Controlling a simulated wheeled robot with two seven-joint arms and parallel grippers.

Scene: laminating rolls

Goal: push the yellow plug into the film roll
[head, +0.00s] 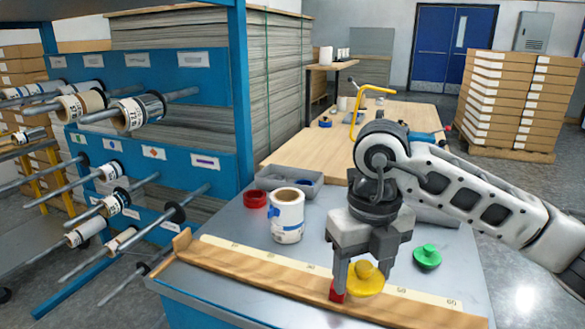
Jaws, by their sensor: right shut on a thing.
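The yellow plug (366,279) is round with a raised knob and is between the fingers of my right gripper (362,277). My right gripper points down and is shut on the plug, low over the front of the grey bench top, by the wooden rail. A small red patch shows at its left fingertip; I cannot tell what it is. The film roll (288,218), white with blue marks, stands upright on the bench to the left of the gripper, apart from it. Its brown core opening faces up. My left gripper is not in view.
A wooden rail with a scale (280,285) runs along the bench's front edge. A red plug (255,199) and a grey tray (292,180) are behind the film roll. A green plug (427,257) lies to the right. A blue rack (195,130) with rolls on rods stands left.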

